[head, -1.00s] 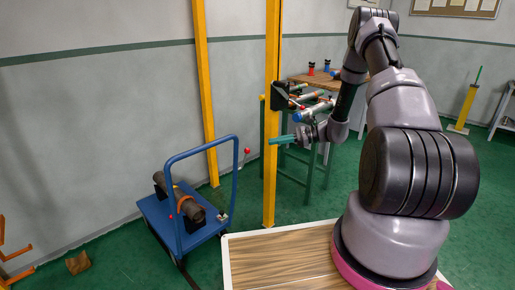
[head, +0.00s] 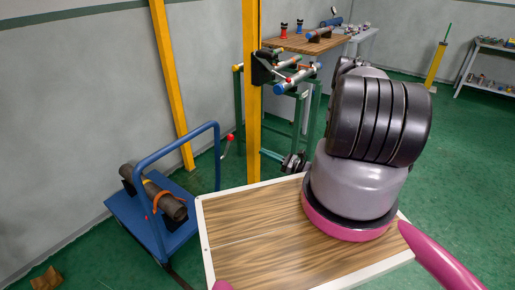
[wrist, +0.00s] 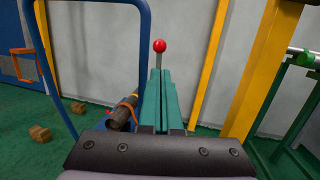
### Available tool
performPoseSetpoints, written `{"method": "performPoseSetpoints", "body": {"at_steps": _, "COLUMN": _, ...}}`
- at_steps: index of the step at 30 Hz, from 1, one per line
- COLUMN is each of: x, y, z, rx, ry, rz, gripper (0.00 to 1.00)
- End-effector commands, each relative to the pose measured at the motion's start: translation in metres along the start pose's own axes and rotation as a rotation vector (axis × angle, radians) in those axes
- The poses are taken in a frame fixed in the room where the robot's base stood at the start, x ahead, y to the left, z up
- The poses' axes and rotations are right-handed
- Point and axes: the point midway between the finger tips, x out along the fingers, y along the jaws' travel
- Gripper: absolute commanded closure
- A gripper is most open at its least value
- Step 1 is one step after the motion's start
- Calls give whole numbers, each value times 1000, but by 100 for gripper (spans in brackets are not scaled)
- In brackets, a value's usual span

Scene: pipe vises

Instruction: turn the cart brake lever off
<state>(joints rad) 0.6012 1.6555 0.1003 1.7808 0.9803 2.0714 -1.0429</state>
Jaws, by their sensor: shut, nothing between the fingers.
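The brake lever's red ball knob (head: 230,137) stands on a thin stem at the right side of the blue cart (head: 128,214), beside its push handle (head: 217,160). In the wrist view the knob (wrist: 158,46) shows just beyond the tips of my gripper (wrist: 160,72). Its green fingers are shut together and empty, pointing at the lever. The lower stem is hidden behind the fingers, and I cannot tell whether they touch it.
A dark pipe (head: 158,193) with an orange strap lies on the cart. A yellow post (head: 251,100) stands between the cart and my arm. A green-legged bench with vises (head: 296,77) stands right of the post. Small brown blocks (wrist: 40,132) lie on the floor at left.

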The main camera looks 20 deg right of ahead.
Motion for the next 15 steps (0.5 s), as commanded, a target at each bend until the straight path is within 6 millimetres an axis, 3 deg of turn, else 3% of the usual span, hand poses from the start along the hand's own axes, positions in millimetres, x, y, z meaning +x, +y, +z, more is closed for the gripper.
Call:
{"method": "performPoseSetpoints", "body": {"at_steps": 9, "x": 70, "y": 1, "z": 1, "rx": -1, "ry": -1, "rz": 7, "gripper": 100}}
{"method": "performPoseSetpoints", "body": {"at_steps": 15, "x": 104, "y": 2, "z": 1, "rx": 0, "ry": 0, "rz": 6, "gripper": 100}}
